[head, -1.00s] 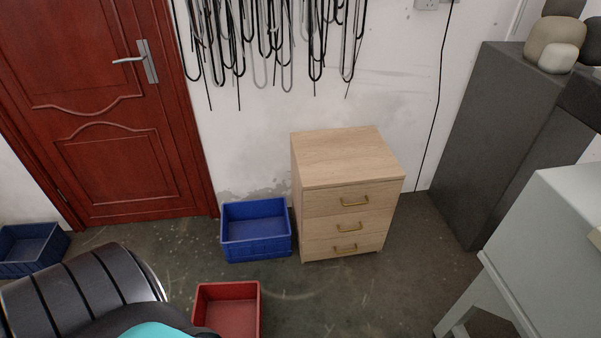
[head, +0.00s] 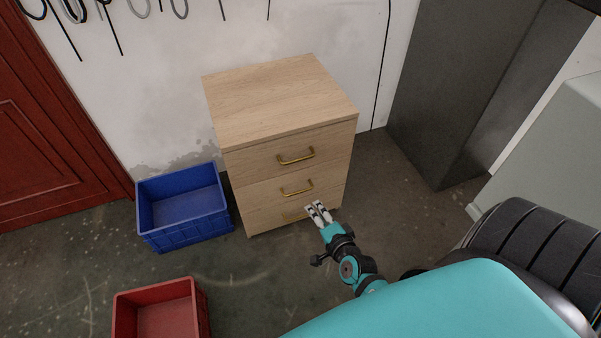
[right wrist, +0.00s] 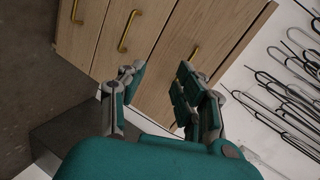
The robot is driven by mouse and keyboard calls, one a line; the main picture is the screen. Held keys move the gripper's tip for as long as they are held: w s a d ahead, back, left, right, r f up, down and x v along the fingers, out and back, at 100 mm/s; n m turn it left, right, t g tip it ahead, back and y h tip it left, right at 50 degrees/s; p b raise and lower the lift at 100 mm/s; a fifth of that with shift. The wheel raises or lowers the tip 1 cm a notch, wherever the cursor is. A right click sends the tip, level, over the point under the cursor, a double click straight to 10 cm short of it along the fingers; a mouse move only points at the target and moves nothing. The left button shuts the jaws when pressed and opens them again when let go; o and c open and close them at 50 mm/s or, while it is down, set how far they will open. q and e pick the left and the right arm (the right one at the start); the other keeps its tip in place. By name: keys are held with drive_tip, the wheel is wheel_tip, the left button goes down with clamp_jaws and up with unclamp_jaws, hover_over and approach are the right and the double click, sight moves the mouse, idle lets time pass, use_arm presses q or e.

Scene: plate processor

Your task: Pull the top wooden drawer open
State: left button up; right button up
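The light wooden cabinet (head: 265,105) stands against the wall with three drawers, all closed. The top drawer (head: 330,148) has a brass bar handle (head: 296,157); in the right wrist view this handle (right wrist: 195,53) is beyond the right-hand finger and partly covered by it. The middle drawer handle (head: 297,189) is below. My right gripper (head: 318,208) is open and empty, low in front of the drawer fronts, overlapping the bottom drawer in the head view. In the right wrist view its fingers (right wrist: 158,78) are apart, touching no handle. My left gripper is not in view.
A blue crate (head: 143,212) is on the floor left of the cabinet, and a red crate (head: 122,312) is nearer. A dark grey cabinet (head: 445,95) stands to the right. Floor in front of the drawers is clear.

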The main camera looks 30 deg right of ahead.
wheel_tip(320, 180, up, 4)
drive_tip(key=w+d+m+t+b, duration=0.2)
drive_tip(key=m, duration=0.1)
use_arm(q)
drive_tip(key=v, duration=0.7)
use_arm(e)
drive_tip(key=h, duration=0.1)
approach(299, 159)
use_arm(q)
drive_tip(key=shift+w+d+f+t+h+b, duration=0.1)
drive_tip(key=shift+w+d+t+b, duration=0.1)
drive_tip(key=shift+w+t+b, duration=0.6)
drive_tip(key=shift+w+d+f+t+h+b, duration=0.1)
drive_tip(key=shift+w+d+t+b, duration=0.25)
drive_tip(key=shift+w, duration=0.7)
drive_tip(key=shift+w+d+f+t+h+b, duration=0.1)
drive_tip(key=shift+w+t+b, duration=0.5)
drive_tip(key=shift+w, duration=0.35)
use_arm(e)
drive_tip(key=shift+f+x, duration=0.1)
drive_tip(key=shift+x, duration=2.45)
drive_tip(key=shift+f+x, duration=0.15)
drive_tip(key=shift+x, duration=2.45)
drive_tip(key=shift+s, duration=0.1)
clamp_jaws()
